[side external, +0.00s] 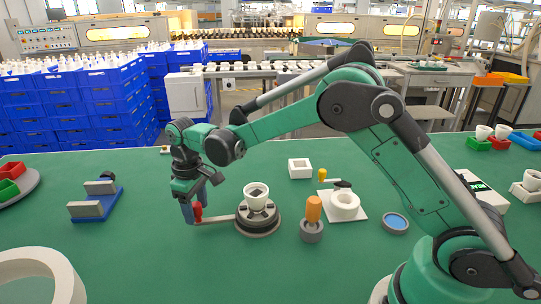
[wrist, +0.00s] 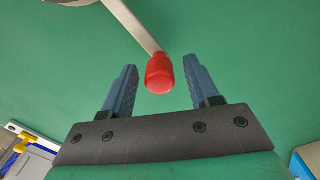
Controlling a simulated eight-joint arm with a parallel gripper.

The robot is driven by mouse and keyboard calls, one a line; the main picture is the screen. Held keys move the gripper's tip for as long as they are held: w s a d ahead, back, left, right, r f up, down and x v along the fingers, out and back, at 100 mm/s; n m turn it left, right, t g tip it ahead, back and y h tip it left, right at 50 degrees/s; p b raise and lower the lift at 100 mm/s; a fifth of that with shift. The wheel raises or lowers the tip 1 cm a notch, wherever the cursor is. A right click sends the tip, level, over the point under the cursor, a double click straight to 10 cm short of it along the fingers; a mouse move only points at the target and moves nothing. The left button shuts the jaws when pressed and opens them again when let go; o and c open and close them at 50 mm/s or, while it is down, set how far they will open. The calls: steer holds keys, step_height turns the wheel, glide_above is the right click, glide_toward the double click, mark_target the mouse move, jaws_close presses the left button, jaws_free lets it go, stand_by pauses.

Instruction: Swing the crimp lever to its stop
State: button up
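The crimp lever is a flat grey bar (side external: 221,219) with a red knob (side external: 198,211) at its left end. It runs from a round dark base (side external: 258,218) that bears a white cup-shaped piece (side external: 256,196). My gripper (side external: 195,212) points down at the knob end of the lever. In the wrist view the red knob (wrist: 160,74) lies between my two blue-grey fingertips (wrist: 160,80), with a gap on both sides. The gripper is open and does not appear to touch the knob.
To the right of the base stand an orange-handled tool in a grey holder (side external: 312,230), a white plate with a ring (side external: 345,206) and a blue-topped disc (side external: 396,222). A blue fixture with grey blocks (side external: 96,200) is at left. A white ring (side external: 40,276) lies front left. The green table between is clear.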

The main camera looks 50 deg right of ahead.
jaws_close()
stand_by(1.2)
